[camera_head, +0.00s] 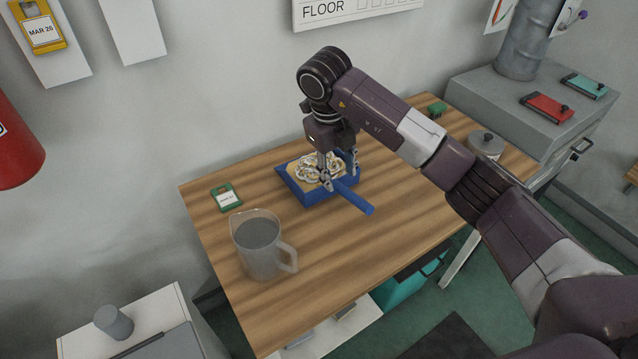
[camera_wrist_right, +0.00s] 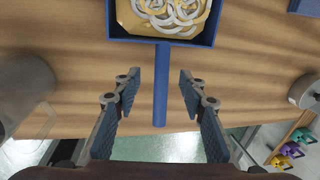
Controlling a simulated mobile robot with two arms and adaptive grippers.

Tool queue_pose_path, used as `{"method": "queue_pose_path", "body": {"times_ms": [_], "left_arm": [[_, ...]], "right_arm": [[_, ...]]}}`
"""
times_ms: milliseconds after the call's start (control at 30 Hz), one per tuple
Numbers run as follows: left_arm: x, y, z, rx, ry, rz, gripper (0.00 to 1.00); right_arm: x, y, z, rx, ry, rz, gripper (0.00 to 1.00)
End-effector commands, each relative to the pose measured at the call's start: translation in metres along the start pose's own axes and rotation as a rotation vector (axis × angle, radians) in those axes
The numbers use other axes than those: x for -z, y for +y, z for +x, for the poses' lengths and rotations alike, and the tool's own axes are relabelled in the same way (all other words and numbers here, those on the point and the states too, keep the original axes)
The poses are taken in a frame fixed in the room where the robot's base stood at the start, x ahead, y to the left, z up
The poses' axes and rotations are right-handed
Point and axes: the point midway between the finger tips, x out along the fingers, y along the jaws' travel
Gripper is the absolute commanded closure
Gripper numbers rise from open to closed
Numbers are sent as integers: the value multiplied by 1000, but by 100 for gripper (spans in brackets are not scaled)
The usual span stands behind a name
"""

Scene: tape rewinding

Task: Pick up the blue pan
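The blue pan (camera_head: 310,197) sits on the wooden table, filled with pale ring-shaped pieces on a tan lining. Its blue handle (camera_head: 354,198) points toward the table's front right. In the right wrist view the pan (camera_wrist_right: 160,41) is at the top and its handle (camera_wrist_right: 161,90) runs down between my fingers. My right gripper (camera_head: 340,172) is over the near side of the pan, where the handle begins. In the wrist view the gripper (camera_wrist_right: 160,85) is open, one finger on each side of the handle, with gaps on both sides. My left gripper is not in view.
A clear jug (camera_head: 258,245) with a handle stands left of the pan on the wooden table (camera_head: 420,205). A green tag (camera_head: 226,197) lies behind it. A lidded metal pot (camera_head: 487,145) is at the table's right end. The grey cabinet (camera_head: 480,84) stands beyond.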

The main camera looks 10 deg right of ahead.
Motion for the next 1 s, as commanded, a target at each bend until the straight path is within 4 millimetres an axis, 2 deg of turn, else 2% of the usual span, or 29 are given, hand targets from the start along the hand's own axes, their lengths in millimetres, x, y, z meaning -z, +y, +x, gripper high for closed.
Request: {"method": "queue_pose_path", "body": {"times_ms": [167,367,500,800,1000], "left_arm": [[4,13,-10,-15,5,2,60],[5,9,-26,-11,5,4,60],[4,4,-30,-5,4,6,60],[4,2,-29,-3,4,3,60],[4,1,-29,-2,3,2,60]], "right_arm": [[2,0,18,-3,4,0,62],[5,-2,42,-5,5,0,62],[4,-2,61,-5,1,-1,62],[3,-2,67,-3,-1,-2,62],[3,-2,67,-4,-1,-2,84]]}}
